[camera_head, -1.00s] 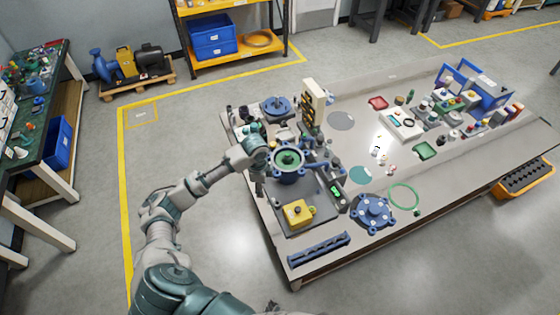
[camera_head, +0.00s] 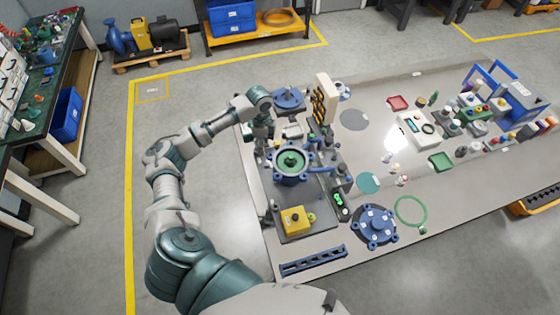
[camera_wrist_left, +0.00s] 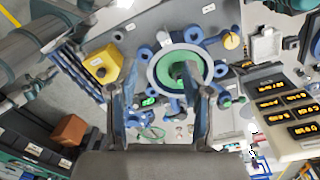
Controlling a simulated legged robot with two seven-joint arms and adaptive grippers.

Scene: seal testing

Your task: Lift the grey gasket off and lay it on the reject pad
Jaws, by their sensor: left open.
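A blue flanged housing (camera_head: 291,177) stands near the left end of the bench. A light grey ring, seemingly the grey gasket (camera_wrist_left: 154,80), lies on its top around a green centre (camera_head: 291,160). My left gripper (camera_head: 262,147) hangs beside the housing, at its upper left in the head view. In the left wrist view its two fingers (camera_wrist_left: 160,85) are spread, with nothing held between them; the housing shows beyond them. Which surface is the reject pad I cannot tell; a grey disc (camera_head: 354,120), a teal disc (camera_head: 368,183) and a red tray (camera_head: 398,103) lie on the bench. My right gripper does not show.
A yellow box (camera_head: 295,219), a blue flange (camera_head: 375,226) and a green ring (camera_head: 411,210) lie in front. Small bottles and a blue rack crowd the right end. The bench middle is fairly clear.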

